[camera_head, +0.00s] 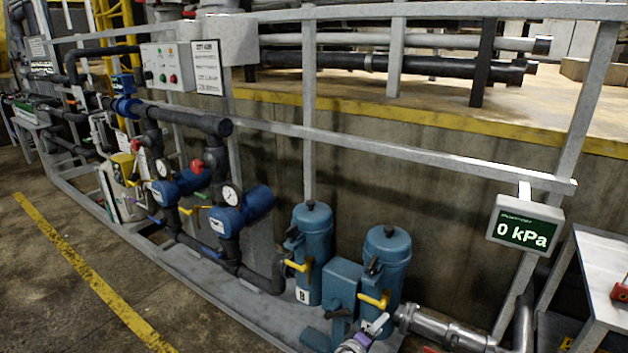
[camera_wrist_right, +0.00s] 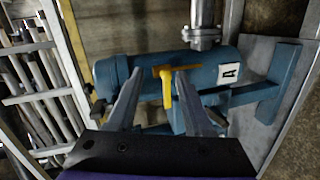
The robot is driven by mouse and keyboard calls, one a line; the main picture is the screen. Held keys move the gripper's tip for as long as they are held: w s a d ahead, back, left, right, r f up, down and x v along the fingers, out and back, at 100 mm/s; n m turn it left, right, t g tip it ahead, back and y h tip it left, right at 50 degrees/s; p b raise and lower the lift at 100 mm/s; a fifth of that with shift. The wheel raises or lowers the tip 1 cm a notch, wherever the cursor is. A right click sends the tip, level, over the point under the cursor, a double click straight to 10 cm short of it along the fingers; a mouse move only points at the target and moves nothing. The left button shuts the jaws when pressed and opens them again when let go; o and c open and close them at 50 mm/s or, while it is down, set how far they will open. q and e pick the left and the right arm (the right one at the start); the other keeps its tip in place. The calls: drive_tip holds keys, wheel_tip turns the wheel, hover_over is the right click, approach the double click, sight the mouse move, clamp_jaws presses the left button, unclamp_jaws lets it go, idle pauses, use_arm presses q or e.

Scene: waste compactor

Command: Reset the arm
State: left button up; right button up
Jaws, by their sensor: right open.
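My right gripper (camera_head: 372,330) shows low in the head view, in front of the right blue canister (camera_head: 387,262). In the right wrist view its two fingers (camera_wrist_right: 158,76) are spread apart. A blue canister with an "A" label (camera_wrist_right: 229,73) lies across the picture beyond them. Its yellow handle (camera_wrist_right: 167,88) appears between the fingers, close to the right one. I cannot tell whether they touch. No object is clearly held. My left gripper is not in view.
Another blue canister, labelled B (camera_head: 313,250), stands to the left. Blue pumps with gauges (camera_head: 240,210) and pipes follow further left. A display reading 0 kPa (camera_head: 524,232) hangs on the railing at right. A metal table (camera_head: 600,265) stands at the right edge. Floor at left is clear.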

drive_tip(key=s+d+r+m+g+y, duration=0.2)
drive_tip(key=s+d, duration=0.1)
drive_tip(key=s, duration=0.5)
drive_tip(key=s+d+r+m+g+y, duration=0.2)
drive_tip(key=s+d+g, duration=0.1)
drive_tip(key=s, duration=0.5)
drive_tip(key=s+a+f+m+g+y, duration=0.1)
drive_tip(key=s+a+m+y, duration=0.15)
drive_tip(key=s, duration=0.85)
drive_tip(key=s+a+f+m+g+y, duration=0.1)
drive_tip(key=s+a+f+m+y, duration=0.2)
drive_tip(key=s, duration=0.7)
use_arm(q)
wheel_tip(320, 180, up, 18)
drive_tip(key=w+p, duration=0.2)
drive_tip(key=p, duration=1.4)
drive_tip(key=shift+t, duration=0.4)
use_arm(e)
wheel_tip(320, 180, up, 19)
drive_tip(key=w+n, duration=0.1)
drive_tip(key=w, duration=0.1)
drive_tip(key=shift+w+a+r+t, duration=0.15)
drive_tip(key=shift+a+t, duration=0.1)
drive_tip(key=shift+t, duration=0.15)
